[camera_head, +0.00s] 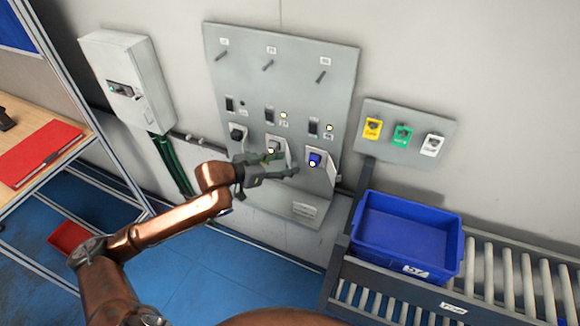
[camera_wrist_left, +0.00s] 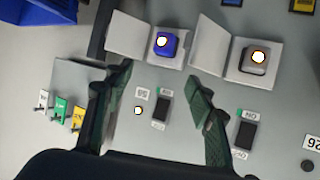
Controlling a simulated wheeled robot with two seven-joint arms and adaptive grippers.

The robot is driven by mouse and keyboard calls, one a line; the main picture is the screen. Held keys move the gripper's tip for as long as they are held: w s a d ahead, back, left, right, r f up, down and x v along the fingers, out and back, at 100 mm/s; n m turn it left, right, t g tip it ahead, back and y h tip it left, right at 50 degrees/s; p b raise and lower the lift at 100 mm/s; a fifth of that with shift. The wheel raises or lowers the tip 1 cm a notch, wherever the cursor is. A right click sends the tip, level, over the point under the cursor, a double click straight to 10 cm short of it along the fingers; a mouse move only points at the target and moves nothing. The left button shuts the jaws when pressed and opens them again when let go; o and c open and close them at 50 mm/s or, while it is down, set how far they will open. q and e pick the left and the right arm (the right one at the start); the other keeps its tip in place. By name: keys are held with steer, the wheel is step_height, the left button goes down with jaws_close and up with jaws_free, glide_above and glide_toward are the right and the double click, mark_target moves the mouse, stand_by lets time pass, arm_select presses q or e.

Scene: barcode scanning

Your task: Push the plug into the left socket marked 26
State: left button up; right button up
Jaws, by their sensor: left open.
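A grey wall panel (camera_head: 290,80) carries three sockets in a row, each with a raised flap. The left socket (camera_head: 237,133) looks dark, the middle one (camera_head: 274,147) greyish and the right one (camera_head: 315,158) blue. The blue one (camera_wrist_left: 167,44) and the grey one (camera_wrist_left: 258,58) also show in the left wrist view. A label reading 26 (camera_wrist_left: 312,141) shows at that view's right edge. I cannot make out a separate plug. My left gripper (camera_head: 289,163) is open and empty in front of the middle and right sockets; its fingers (camera_wrist_left: 160,78) stand apart. My right gripper is not in view.
Switches (camera_head: 313,127) and small lights sit above the sockets. A side panel (camera_head: 405,112) holds yellow, green and white parts. A blue crate (camera_head: 405,238) stands on a roller conveyor (camera_head: 493,275) at right. A white box (camera_head: 125,80) hangs at left.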

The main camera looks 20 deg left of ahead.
arm_select(q)
steer(key=shift+d+f, duration=0.2)
steer(key=shift+d, duration=0.3)
steer(key=shift+d+f, duration=0.15)
steer(key=shift+d, duration=0.35)
